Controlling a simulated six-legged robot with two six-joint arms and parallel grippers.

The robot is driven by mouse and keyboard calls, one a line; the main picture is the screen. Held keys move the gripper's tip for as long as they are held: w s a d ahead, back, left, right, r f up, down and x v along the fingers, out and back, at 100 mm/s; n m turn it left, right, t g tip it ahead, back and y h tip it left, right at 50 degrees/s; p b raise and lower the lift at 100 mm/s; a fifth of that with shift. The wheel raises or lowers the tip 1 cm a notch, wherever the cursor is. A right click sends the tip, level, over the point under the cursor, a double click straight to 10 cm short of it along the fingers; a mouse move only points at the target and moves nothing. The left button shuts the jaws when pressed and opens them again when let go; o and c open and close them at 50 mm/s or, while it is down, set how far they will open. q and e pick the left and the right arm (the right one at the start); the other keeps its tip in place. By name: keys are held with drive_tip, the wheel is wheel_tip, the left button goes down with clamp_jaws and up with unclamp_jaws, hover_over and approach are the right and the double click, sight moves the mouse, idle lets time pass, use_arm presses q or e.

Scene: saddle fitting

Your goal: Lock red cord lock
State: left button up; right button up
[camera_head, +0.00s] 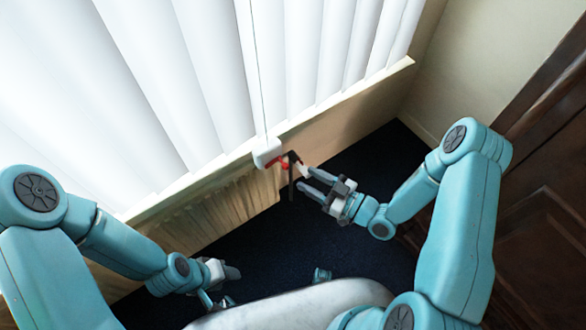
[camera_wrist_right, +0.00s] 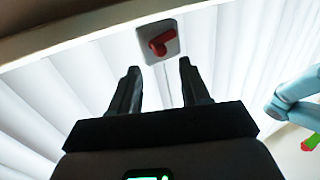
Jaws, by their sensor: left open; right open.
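The cord lock is a small white box (camera_head: 266,151) on the sill edge with a red lever (camera_head: 279,162). My right gripper (camera_head: 304,178) is open, close to the lever's right side in the head view. In the wrist view its two fingers (camera_wrist_right: 159,68) stand apart with nothing between them, and the lever is apart from them. My left gripper (camera_head: 233,285) is open and low at the lower left, well away from the lock.
White vertical blinds (camera_head: 200,80) hang behind the lock, with a thin cord (camera_head: 259,85) running down to it. The pale sill (camera_head: 340,95) runs diagonally above a slatted panel (camera_head: 205,220). A dark wooden door (camera_head: 535,200) stands at the right. The dark floor (camera_head: 350,155) is mostly clear.

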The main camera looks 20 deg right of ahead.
drive_tip(key=x, duration=0.6)
drive_tip(key=shift+a, duration=0.1)
